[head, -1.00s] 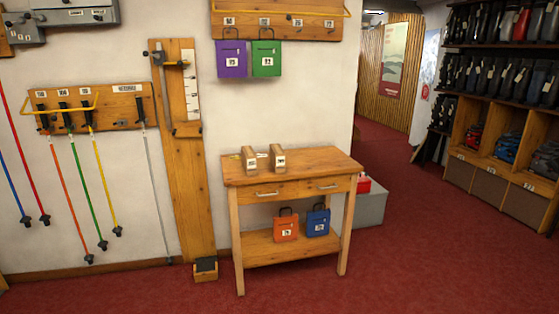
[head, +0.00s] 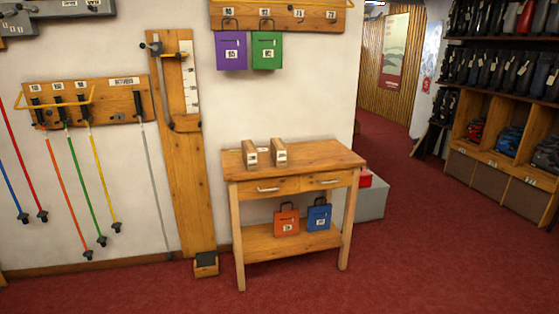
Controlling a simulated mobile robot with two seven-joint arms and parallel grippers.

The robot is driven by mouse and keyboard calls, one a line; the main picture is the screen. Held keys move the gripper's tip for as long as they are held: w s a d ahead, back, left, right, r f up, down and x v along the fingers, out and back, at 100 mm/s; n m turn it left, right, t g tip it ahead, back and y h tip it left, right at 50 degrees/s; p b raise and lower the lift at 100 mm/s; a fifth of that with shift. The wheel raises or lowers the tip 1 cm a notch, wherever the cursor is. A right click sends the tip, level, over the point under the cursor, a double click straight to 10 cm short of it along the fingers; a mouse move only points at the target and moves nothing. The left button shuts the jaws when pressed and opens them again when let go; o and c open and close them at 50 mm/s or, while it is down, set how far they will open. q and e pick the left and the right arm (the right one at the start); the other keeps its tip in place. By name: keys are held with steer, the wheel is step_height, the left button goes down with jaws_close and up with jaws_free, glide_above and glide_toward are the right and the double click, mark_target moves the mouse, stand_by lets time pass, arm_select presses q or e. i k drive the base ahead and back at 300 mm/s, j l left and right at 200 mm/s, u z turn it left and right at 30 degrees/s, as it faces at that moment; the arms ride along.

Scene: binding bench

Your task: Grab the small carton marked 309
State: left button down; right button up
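Two small brown cartons stand upright side by side on the wooden bench top, the left carton (head: 249,153) and the right carton (head: 278,152), with a gap between them. Each has a pale label on its front. The print is too small to read, so I cannot tell which is marked 309. Neither of my grippers is in view.
The wooden bench (head: 325,155) has two drawers and a lower shelf with an orange bag (head: 286,222) and a blue bag (head: 319,217). Purple (head: 231,52) and green (head: 266,52) bags hang above. A grey box (head: 371,203) stands right of the bench. Red floor (head: 420,250) in front is clear.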

mark_target(278, 149)
steer(key=i+j+z, duration=0.15)
steer(key=i+j, duration=0.2)
steer(key=i, duration=0.15)
steer(key=i+j+z, duration=0.1)
steer(key=i+j, duration=0.35)
steer(key=i+j+z, duration=0.15)
steer(key=i+j, duration=0.3)
steer(key=i+j+z, duration=0.1)
steer(key=i+j, duration=0.35)
steer(key=i+j+z, duration=0.15)
steer(key=i+j, duration=0.3)
steer(key=j, duration=0.2)
steer(key=i+j+z, duration=0.1)
steer(key=i+j, duration=0.25)
steer(key=j, duration=0.25)
